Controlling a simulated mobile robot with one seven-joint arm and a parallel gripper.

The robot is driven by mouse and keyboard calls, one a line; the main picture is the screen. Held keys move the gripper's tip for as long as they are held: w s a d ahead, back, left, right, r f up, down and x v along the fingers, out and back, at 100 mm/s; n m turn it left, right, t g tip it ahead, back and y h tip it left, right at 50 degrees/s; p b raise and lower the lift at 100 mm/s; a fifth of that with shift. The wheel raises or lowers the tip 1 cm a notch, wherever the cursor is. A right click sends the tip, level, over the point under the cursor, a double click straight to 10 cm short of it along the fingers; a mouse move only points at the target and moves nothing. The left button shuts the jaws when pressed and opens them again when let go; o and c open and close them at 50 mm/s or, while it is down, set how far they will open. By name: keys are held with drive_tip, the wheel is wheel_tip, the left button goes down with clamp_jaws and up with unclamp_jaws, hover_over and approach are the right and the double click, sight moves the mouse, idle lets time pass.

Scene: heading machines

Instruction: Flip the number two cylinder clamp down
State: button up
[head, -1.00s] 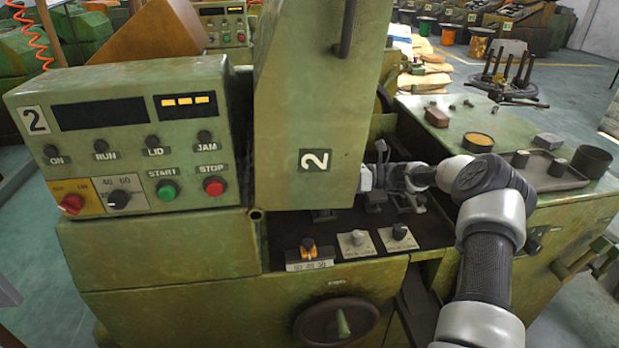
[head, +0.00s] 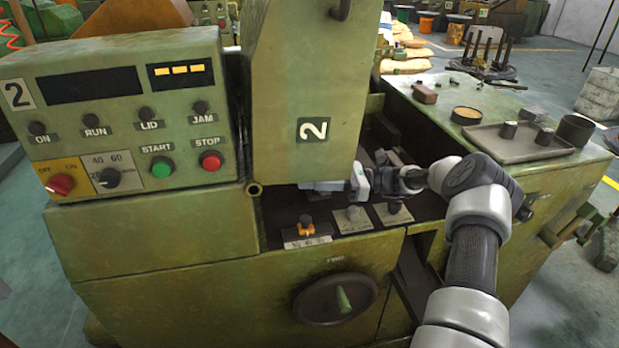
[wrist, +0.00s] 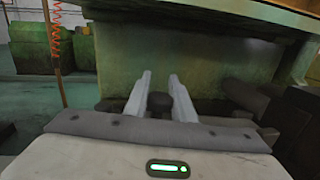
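My gripper (head: 322,185) reaches in from the right under the raised lid marked 2 (head: 290,110), just above the machine's front ledge. In the wrist view its two pale fingers (wrist: 161,98) stand apart and point forward. A dark rounded knob (wrist: 159,103) shows between them, possibly the clamp's handle. I cannot tell whether the fingers touch it. The rest of the clamp is hidden by the gripper and lid, so its position cannot be told.
The control panel (head: 125,110) stands left. A tray (head: 500,150) lies on the bench at right. A green wall (wrist: 190,65) rises beyond the fingers.

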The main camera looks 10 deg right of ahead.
drive_tip(key=o, duration=0.4)
drive_tip(key=shift+d, duration=0.1)
wheel_tip(320, 180, up, 10)
drive_tip(key=shift+f+p, duration=0.1)
drive_tip(key=shift+p, duration=1)
drive_tip(key=shift+s, duration=0.1)
